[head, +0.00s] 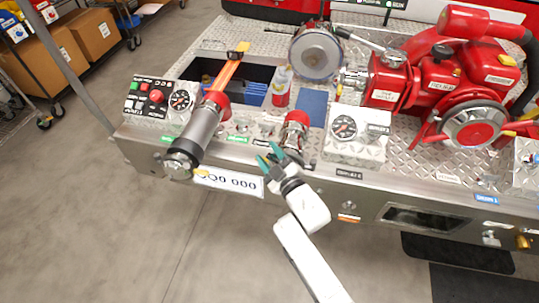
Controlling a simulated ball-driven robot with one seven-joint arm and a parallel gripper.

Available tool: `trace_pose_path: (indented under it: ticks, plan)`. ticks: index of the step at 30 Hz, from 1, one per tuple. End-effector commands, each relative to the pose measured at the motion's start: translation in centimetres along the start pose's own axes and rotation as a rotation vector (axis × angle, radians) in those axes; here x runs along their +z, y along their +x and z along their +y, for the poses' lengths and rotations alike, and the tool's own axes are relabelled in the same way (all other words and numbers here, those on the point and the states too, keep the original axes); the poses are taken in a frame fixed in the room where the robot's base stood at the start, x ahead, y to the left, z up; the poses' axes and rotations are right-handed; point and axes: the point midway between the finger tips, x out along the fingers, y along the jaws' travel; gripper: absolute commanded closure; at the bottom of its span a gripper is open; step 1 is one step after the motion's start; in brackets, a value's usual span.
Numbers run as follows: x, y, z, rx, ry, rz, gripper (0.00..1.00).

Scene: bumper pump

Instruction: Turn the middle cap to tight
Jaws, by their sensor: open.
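A red and metal fitting (296,122), which looks like the middle cap, sits at the front of the diamond-plate bumper deck, right of the hose nozzle. Its lower part is partly hidden behind my gripper, and how tight it is cannot be told. My gripper (270,157) has teal fingertips. It is open and empty, just in front of the fitting and to its lower left, close to the bumper's front face. Whether a finger touches the fitting cannot be told.
A large grey nozzle (203,130) lies at the left, overhanging the bumper edge. Gauge panels stand left (157,101) and right (356,134) of the fitting. A red pump (445,85) fills the right side. The floor (130,230) in front is clear.

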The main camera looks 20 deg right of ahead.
Motion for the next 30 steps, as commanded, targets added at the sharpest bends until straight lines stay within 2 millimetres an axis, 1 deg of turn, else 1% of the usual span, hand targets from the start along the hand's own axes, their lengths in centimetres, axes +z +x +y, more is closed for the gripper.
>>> trace_pose_path:
  ticks: [1, 2, 16, 30]
  plan:
    - [0.01, -0.02, -0.01, 0.0, 0.0, 0.0, 0.52]
    - [0.01, -0.02, -0.01, 0.0, 0.0, 0.0, 0.55]
    - [0.02, -0.04, -0.03, -0.001, 0.0, -0.001, 1.0]
    - [0.13, -0.1, -0.04, 0.004, 0.009, 0.005, 1.0]
